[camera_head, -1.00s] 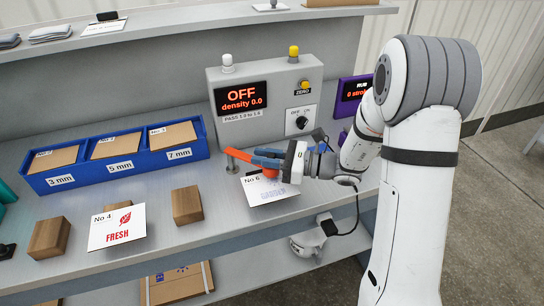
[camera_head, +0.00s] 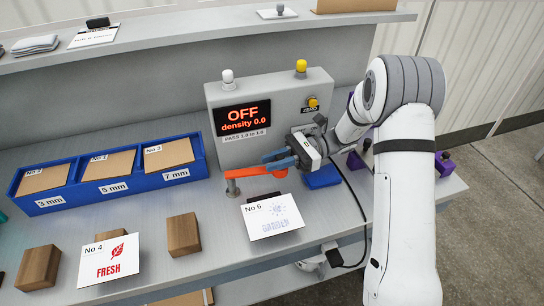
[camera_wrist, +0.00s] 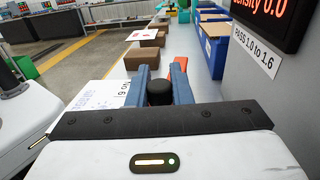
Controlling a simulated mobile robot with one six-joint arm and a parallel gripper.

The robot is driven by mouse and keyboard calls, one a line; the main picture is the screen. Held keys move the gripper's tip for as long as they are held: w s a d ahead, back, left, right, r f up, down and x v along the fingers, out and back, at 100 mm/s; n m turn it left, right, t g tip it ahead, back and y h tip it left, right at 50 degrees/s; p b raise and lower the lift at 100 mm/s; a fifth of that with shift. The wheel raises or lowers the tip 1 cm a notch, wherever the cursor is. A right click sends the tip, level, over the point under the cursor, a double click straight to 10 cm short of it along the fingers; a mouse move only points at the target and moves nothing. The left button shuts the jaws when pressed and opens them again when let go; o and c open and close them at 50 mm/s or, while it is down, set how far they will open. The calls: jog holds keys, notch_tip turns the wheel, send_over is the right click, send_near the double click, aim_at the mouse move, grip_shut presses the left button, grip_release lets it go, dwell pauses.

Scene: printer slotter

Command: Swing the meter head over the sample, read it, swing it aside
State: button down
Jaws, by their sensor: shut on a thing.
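The orange meter arm (camera_head: 252,171) pivots on a short metal post (camera_head: 233,188) and points right, along the front of the meter box (camera_head: 215,100). My gripper (camera_head: 272,160) has its blue fingers shut at the arm's outer end. The display (camera_head: 243,118) reads OFF, density 0.0. My gripper hides the switch.
A blue tray (camera_head: 50,203) with brown cards in marked slots stands left. Wooden blocks (camera_head: 184,234) and the No 4 FRESH card (camera_head: 110,262) lie at the front left. A blue pad (camera_head: 322,178) sits right of the arm. A shelf (camera_head: 200,43) runs above.

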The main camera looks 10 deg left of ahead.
jog(key=shift+w+g, duration=0.1)
jog(key=shift+g, duration=0.2)
jog(key=c, duration=1.3)
grip_release()
jog(key=shift+r, duration=0.15)
notch_tip(320, 180, up, 10)
jog(key=shift+c, duration=0.4)
